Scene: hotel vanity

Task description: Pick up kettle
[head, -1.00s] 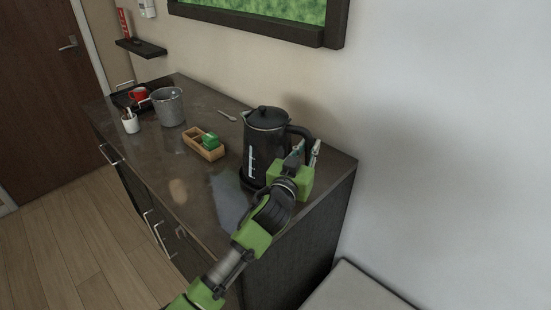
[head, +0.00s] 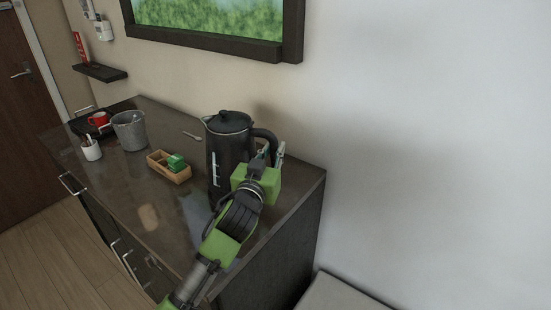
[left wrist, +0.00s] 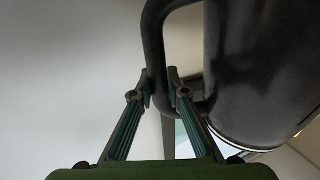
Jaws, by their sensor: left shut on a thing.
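The black kettle (head: 229,145) is upright at the right end of the dark counter, with its lid on and a pale level strip on its side. My left gripper (head: 271,155) is at the kettle's right side, shut on its handle. In the left wrist view, the fingers (left wrist: 160,92) close around the lower part of the handle (left wrist: 154,45), beside the kettle body (left wrist: 255,70). The kettle looks raised a little from the counter; my arm hides part of its underside. My right gripper is not in view.
A wooden box (head: 180,177) with a green packet stands left of the kettle. The wall is close behind.

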